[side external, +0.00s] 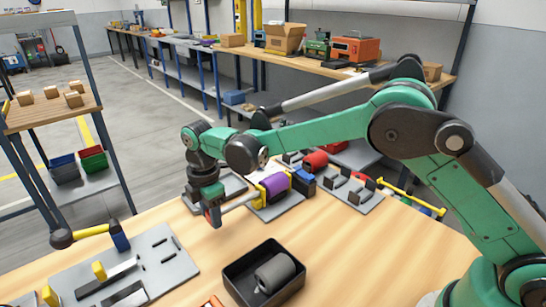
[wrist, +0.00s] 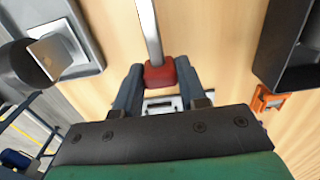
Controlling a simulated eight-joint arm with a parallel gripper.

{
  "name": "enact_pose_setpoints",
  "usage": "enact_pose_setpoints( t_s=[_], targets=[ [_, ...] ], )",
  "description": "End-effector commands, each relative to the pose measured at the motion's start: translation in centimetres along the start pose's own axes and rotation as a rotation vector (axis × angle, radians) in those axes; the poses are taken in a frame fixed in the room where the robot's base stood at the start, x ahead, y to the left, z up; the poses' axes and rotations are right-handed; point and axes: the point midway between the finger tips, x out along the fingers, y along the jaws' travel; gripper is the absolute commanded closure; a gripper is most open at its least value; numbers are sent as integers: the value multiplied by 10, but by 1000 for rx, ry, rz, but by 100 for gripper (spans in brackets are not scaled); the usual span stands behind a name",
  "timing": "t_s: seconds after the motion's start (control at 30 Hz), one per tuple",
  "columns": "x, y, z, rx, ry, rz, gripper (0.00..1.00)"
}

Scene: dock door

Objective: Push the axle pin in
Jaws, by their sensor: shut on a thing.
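The axle pin is a pale metal rod (side external: 240,201) with a red head (wrist: 158,75). My gripper (side external: 213,217) is shut on the red head, with one finger on each side of it in the wrist view (wrist: 156,84). The rod points away from my gripper, up and right in the side view, towards a purple roller (side external: 276,184). The roller sits in a yellow-edged holder on a grey base plate (side external: 283,206). The rod's far end meets the holder's near side; how deep it goes is hidden. In the wrist view the rod runs out of the top edge.
A black bin (side external: 240,284) with a grey roller (side external: 275,272) stands in front. A grey slotted board (side external: 180,263) lies at the left. A plate with dark brackets (side external: 352,198) and a red roller (side external: 315,162) lie beyond. Bare wooden table lies between my gripper and the bin.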

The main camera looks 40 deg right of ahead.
Motion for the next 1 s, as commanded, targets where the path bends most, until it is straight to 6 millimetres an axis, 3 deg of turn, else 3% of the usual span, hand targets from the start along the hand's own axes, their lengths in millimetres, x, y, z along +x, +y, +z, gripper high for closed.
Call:
enact_pose_setpoints(
  t_s=[0.27, 0.57, 0.83, 0.87, 0.93, 1.0],
  targets=[
    [-1, -1, 2, 0, 0, -4, 100],
    [-1, 0, 44, 3, 0, -3, 100],
    [0, 0, 45, -1, 0, -2, 100],
    [0, 0, 45, -1, 0, -2, 55],
    [0, 0, 45, -1, 0, -2, 35],
    [0, 0, 45, -1, 0, -2, 32]
  ],
)
